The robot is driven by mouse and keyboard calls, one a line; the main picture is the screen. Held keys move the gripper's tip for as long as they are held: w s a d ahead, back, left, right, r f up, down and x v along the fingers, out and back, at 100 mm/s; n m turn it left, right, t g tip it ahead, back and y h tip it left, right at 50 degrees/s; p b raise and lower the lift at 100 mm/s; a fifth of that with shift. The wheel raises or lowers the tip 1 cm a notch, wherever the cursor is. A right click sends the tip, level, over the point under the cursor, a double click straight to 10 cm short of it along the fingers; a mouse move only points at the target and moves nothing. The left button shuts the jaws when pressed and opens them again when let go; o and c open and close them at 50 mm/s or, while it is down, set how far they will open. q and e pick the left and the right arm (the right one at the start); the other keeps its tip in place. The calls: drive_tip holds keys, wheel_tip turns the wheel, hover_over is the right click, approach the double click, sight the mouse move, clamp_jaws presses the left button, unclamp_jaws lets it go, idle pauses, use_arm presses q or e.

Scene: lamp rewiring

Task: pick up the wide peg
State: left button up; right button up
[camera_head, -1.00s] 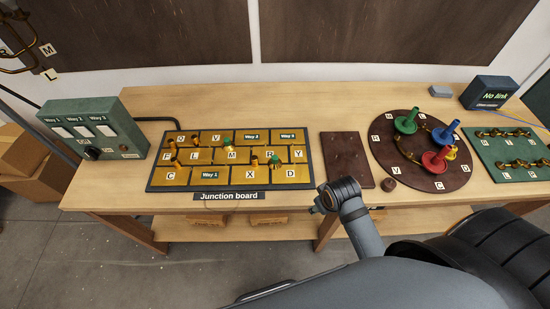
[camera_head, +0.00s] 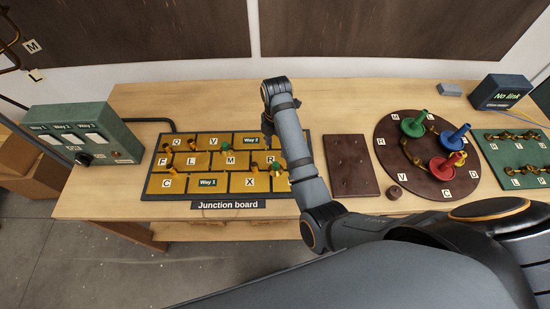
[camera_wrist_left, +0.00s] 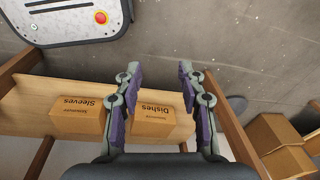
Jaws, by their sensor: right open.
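The junction board (camera_head: 148,187) lies on the table with brass plates and several upright pegs. I cannot tell which is the wide peg. My left gripper (camera_wrist_left: 159,75) is open and empty, away from the board.
A bare dark panel (camera_head: 350,166) lies right of the board, with a small brown knob (camera_head: 395,192) beside it. A round board (camera_head: 392,158) holds coloured pegs. A green switch box (camera_head: 85,138) stands left. Boxes (camera_wrist_left: 153,122) sit on the shelf in the left wrist view.

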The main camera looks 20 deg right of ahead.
sight(276, 165)
drive_tip(key=shift+s+f+p, duration=0.35)
drive_tip(key=shift+s+f, duration=0.25)
drive_tip(key=shift+s, duration=0.05)
drive_tip(key=f, duration=0.2)
drive_tip(key=s, duration=0.1)
drive_tip(key=shift+a+f, duration=0.25)
drive_tip(key=shift+f, duration=0.15)
drive_tip(key=shift+w+f, duration=0.2)
drive_tip(key=shift+w, duration=0.05)
wheel_tip(276, 165, down, 4)
drive_tip(key=p, duration=0.2)
drive_tip(key=shift+a+f+p, duration=0.1)
drive_tip(key=shift+f+p, duration=0.15)
drive_tip(key=shift+p, duration=0.05)
drive_tip(key=shift+f, duration=0.25)
drive_tip(key=shift+w+f, duration=0.1)
drive_tip(key=shift+f, duration=0.05)
drive_tip(key=shift+c, duration=0.7)
drive_tip(key=c, duration=1)
use_arm(q)
drive_tip(key=s+r, duration=0.2)
drive_tip(key=r, duration=0.1)
drive_tip(key=shift+s+a+r, duration=0.1)
drive_tip(key=shift+s+a, duration=0.05)
